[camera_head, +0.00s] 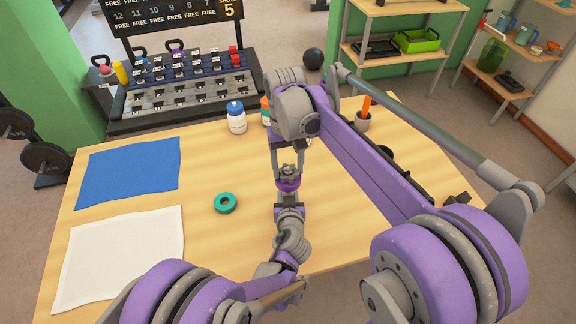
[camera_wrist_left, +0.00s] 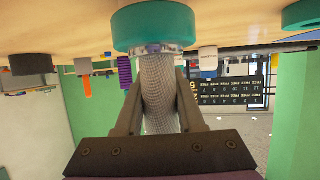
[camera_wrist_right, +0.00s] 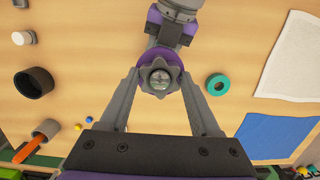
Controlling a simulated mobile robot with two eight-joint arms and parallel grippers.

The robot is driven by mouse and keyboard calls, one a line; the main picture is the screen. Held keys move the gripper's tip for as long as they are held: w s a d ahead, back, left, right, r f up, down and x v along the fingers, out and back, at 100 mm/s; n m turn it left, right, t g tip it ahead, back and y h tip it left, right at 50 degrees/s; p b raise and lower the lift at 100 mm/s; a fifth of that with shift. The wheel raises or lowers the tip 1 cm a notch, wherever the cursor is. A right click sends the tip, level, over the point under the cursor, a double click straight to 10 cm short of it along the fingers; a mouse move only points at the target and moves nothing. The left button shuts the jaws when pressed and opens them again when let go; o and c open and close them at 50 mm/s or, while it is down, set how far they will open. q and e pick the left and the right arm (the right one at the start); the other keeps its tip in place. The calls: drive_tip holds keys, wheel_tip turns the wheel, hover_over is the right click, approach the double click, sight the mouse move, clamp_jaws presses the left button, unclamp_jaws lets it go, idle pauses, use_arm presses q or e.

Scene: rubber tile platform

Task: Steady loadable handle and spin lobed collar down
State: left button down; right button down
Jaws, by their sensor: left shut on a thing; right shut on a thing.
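The loadable handle (camera_wrist_left: 160,95) has a grey mesh grip and stands upright, with a teal disc (camera_wrist_left: 153,28) at its table end. My left gripper (camera_wrist_left: 158,88) is shut around the grip. In the right wrist view the grey lobed collar (camera_wrist_right: 159,66) sits at the handle's top, over a purple disc (camera_wrist_right: 176,75). My right gripper (camera_wrist_right: 161,76) has its fingers on opposite sides of the collar and is shut on it. In the head view my right gripper (camera_head: 287,165) reaches down from above, hiding much of the handle. A loose teal ring (camera_head: 226,203) lies left of it.
A blue mat (camera_head: 130,172) and a white mat (camera_head: 120,258) lie at the left of the table. A white bottle with a blue lid (camera_head: 236,118) stands at the back. A grey cup with an orange-handled tool (camera_head: 363,121) stands right. Bare table surrounds the handle.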

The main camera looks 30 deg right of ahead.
drive_tip(key=m, duration=0.3)
drive_tip(key=shift+c, duration=0.2)
unclamp_jaws()
drive_tip(key=shift+r, duration=2.5)
